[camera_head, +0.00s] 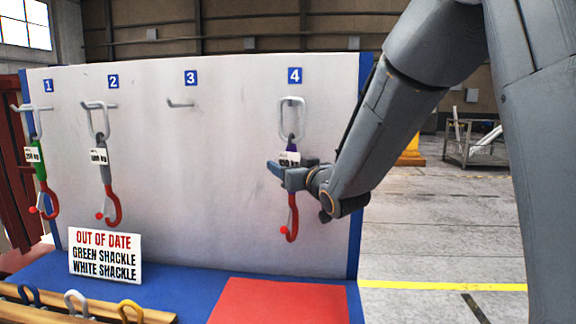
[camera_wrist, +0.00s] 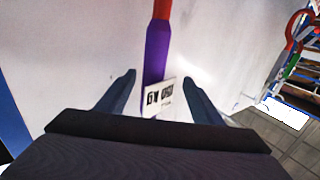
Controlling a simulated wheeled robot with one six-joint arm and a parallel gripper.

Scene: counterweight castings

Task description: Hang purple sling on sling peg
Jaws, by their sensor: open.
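The purple sling (camera_head: 291,143) hangs upright under label 4, with a pale ring (camera_head: 292,116) at its top, a white tag and a red hook (camera_head: 291,222) at its lower end. Its ring is at the peg there; I cannot clearly see how it sits on it. My gripper (camera_head: 276,170) is at the sling's tag height. In the wrist view, the purple sling (camera_wrist: 157,52) runs between the two spread fingers of my gripper (camera_wrist: 158,85), with gaps on both sides. The tag (camera_wrist: 160,97) partly covers it.
Peg 3 (camera_head: 181,104) is bare. A green sling (camera_head: 40,172) hangs at label 1 and a grey one (camera_head: 106,174) at label 2. An out-of-date sign (camera_head: 105,257) stands on the blue bench. A red mat (camera_head: 278,303) and a wooden rack with shackles (camera_head: 95,312) lie in front.

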